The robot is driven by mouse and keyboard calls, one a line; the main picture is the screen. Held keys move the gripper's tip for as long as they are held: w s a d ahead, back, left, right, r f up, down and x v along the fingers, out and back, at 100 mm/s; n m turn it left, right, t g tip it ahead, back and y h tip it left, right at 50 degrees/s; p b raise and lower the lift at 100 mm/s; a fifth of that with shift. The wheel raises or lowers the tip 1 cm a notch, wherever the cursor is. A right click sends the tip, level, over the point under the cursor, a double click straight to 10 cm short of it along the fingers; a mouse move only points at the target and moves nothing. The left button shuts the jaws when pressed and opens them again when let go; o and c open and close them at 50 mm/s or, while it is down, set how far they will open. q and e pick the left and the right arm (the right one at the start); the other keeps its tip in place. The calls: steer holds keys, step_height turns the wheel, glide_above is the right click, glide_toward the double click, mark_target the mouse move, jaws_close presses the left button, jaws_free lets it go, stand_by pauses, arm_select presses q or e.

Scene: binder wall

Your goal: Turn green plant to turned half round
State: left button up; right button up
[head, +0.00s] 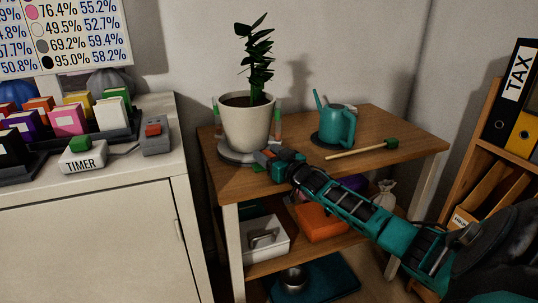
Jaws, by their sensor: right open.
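The green plant (259,57) stands upright in a white pot (246,122) on a wooden table. The pot sits on a round grey base (231,154), with a short post coloured orange and green on either side of the pot. My right gripper (264,160) is open at the front right of the grey base, low beside the pot. I cannot tell whether its fingers touch the base. The gripper hides part of the base's front right rim. My left gripper is not in view.
A white cabinet (100,230) with a timer (83,158) stands left. A binder shelf (478,150) stands right. The lower shelf holds several items.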

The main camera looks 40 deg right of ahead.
steer(key=shift+s+a, duration=0.1)
steer(key=shift+s, duration=0.45)
steer(key=s+a+p, duration=0.1)
steer(key=s+p, duration=0.2)
steer(key=s, duration=0.8)
steer(key=shift+s, duration=0.4)
steer(key=shift+c, duration=0.4)
